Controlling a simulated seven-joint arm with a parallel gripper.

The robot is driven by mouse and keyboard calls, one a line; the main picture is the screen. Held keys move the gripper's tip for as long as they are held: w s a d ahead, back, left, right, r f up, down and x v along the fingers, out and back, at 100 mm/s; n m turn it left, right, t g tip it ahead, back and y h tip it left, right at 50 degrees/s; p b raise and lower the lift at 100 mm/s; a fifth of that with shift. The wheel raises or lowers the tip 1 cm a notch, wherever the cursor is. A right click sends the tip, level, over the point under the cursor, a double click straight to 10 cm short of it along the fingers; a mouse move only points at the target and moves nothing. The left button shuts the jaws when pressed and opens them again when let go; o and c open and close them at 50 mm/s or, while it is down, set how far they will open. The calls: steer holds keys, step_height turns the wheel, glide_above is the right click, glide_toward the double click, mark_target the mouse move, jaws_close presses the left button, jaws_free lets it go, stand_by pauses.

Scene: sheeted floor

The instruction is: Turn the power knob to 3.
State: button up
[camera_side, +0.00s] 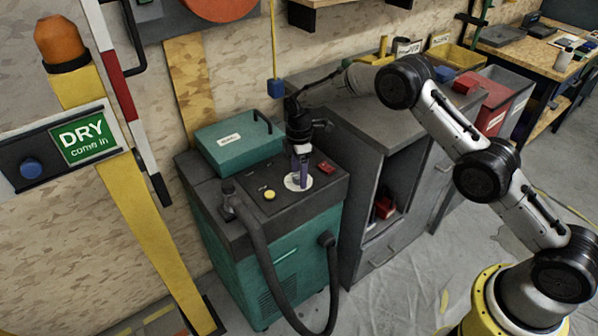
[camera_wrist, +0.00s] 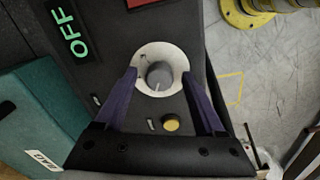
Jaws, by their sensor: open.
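The power knob (camera_wrist: 159,76) is a grey round knob with a pale pointer line, set on a cream dial plate (camera_wrist: 178,57). The plate also shows in the side view (camera_side: 291,184), on the dark top of a teal machine (camera_side: 300,245). My gripper (camera_wrist: 160,85) points down over the dial in the side view (camera_side: 299,178). Its two purple fingers are apart, one on each side of the knob, with gaps between them and the knob. The dial's numbers are too small to read, and in the side view my fingers hide the knob.
A yellow button (camera_wrist: 170,123) sits beside the dial, and a red switch (camera_side: 327,167) is on its other side. A green OFF sign (camera_wrist: 69,28) is lit. A black hose (camera_side: 262,255) loops over the machine's front. A teal box (camera_side: 237,141) stands behind the panel.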

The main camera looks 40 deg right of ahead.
jaws_close()
steer(key=shift+m, duration=0.3)
steer(key=m, duration=0.5)
steer(key=shift+m, duration=0.3)
steer(key=m, duration=0.6)
steer(key=shift+a, duration=0.1)
steer(key=m, duration=0.5)
steer(key=shift+m, duration=0.4)
steer(key=m, duration=0.5)
steer(key=shift+m, duration=0.4)
